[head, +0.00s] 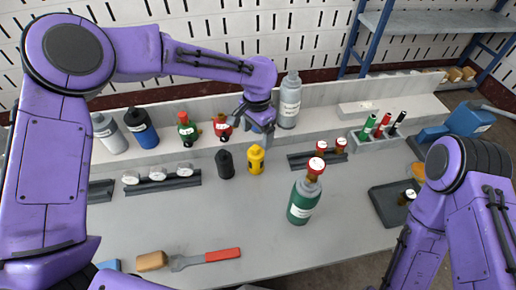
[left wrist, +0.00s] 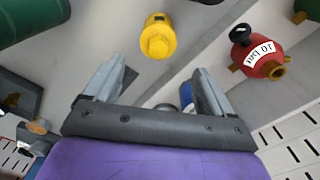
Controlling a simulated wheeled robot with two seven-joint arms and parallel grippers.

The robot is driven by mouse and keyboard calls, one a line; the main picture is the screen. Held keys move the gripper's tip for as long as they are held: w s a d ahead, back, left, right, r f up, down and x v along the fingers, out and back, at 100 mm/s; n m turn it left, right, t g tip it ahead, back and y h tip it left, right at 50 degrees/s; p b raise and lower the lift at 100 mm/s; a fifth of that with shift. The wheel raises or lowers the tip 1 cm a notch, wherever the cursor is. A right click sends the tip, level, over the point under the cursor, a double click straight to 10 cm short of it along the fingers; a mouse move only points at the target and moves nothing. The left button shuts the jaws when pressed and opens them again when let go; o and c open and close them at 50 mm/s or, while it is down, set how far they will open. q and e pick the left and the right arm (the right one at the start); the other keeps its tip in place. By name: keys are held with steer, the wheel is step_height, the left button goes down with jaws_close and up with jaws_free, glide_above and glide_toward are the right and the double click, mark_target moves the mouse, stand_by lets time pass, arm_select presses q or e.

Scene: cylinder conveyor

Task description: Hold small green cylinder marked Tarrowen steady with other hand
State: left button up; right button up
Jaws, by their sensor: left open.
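A small green cylinder (head: 187,131) with a red top stands at the back left of the bench; its label is too small to read. Part of it shows at the upper right edge of the left wrist view (left wrist: 308,8). A larger green cylinder (head: 301,203) with a red-capped valve stands at front centre, its label also unreadable. My left gripper (head: 257,112) is open and empty at the back, right of the small red cylinder (head: 222,127). Its spread fingers show in the left wrist view (left wrist: 160,82). My right arm enters at right; its gripper is out of view.
A yellow cylinder (head: 256,159) and a black one (head: 226,164) stand below my left gripper. A grey cylinder (head: 290,100) stands close to its right. A rack with red-capped valves (head: 305,161) lies mid-bench. A red-handled brush (head: 205,259) lies on the front edge.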

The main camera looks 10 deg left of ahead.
mark_target(256, 147)
arm_select(q)
steer(key=shift+s+f, duration=0.65)
steer(key=shift+f, duration=0.25)
steer(key=f, duration=0.2)
steer(key=f+p, duration=0.1)
steer(key=f, duration=0.2)
steer(key=shift+w+a+f+p, duration=0.1)
steer(key=shift+w+f+p, duration=0.2)
steer(key=shift+f+p, duration=0.05)
steer(key=shift+s, duration=0.2)
steer(key=shift+c, duration=0.9)
steer(key=c, duration=0.9)
arm_select(e)
steer(key=shift+s+r, duration=0.25)
steer(key=shift+r, duration=0.3)
steer(key=shift+s+r, duration=0.2)
steer(key=shift+r, duration=0.3)
